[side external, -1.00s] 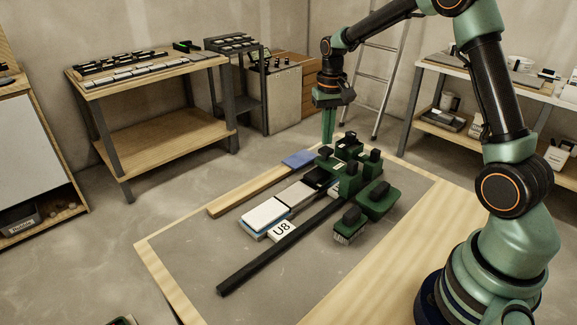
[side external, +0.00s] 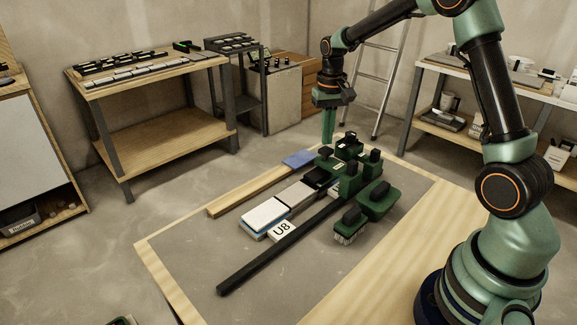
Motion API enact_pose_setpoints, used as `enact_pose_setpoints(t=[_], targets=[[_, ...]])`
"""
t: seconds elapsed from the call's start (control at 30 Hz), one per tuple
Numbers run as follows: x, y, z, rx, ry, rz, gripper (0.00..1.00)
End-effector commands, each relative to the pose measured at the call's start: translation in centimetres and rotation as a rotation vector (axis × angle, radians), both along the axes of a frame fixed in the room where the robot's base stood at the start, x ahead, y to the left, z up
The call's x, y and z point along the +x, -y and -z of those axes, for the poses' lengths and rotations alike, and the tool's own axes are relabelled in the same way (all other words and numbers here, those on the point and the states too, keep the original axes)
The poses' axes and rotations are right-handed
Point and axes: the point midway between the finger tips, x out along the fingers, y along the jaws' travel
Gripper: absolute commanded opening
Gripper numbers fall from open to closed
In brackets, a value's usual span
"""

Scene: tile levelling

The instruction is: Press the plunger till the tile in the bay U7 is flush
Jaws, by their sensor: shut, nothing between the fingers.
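My gripper (side external: 328,141) is shut and empty, pointing straight down at the far end of the work board. Its tips are behind and close to a group of green blocks with dark knobs (side external: 350,177); I cannot tell whether they touch anything. Which knob is the plunger is unclear. A white tile (side external: 265,214) lies on a blue-edged base at the near end of the row, beside a label reading U8 (side external: 282,231). A grey tile (side external: 296,194) lies farther along. No U7 label is readable, and the blocks partly hide that end of the row.
A long black bar (side external: 265,258) runs along the row's right side. A wooden strip (side external: 245,193) and a blue piece (side external: 298,159) lie left. A green float (side external: 377,200) and a brush (side external: 349,226) lie right. The board's near left is clear.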

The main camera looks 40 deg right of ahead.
Motion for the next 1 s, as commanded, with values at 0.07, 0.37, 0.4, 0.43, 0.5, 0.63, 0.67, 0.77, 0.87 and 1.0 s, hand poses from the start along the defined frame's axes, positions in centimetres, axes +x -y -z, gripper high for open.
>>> enact_pose_setpoints(t=[0.07, 0.37, 0.4, 0.43, 0.5, 0.63, 0.67, 0.77, 0.87, 1.0], targets=[[0.0, 0.0, 0.1, 0.0, 0.0, 0.0, 0.0], [0.0, 0.0, 0.6, 0.0, -0.001, 0.0, 0.0], [0.0, 0.0, 0.7, 0.0, -0.001, 0.0, 0.0], [0.0, 0.0, 0.8, 0.0, -0.001, 0.0, 0.0], [0.0, 0.0, 0.9, 0.0, -0.001, 0.0, 0.0], [0.0, 0.0, 1.1, 0.0, -0.001, 0.0, 0.0], [0.0, 0.0, 1.2, 0.0, -0.001, 0.0, 0.0], [0.0, 0.0, 1.3, 0.0, -0.001, 0.0, 0.0], [0.0, 0.0, 1.5, 0.0, 0.0, 0.0, 0.0], [0.0, 0.0, 1.8, 0.0, -0.001, 0.0, 0.0]])
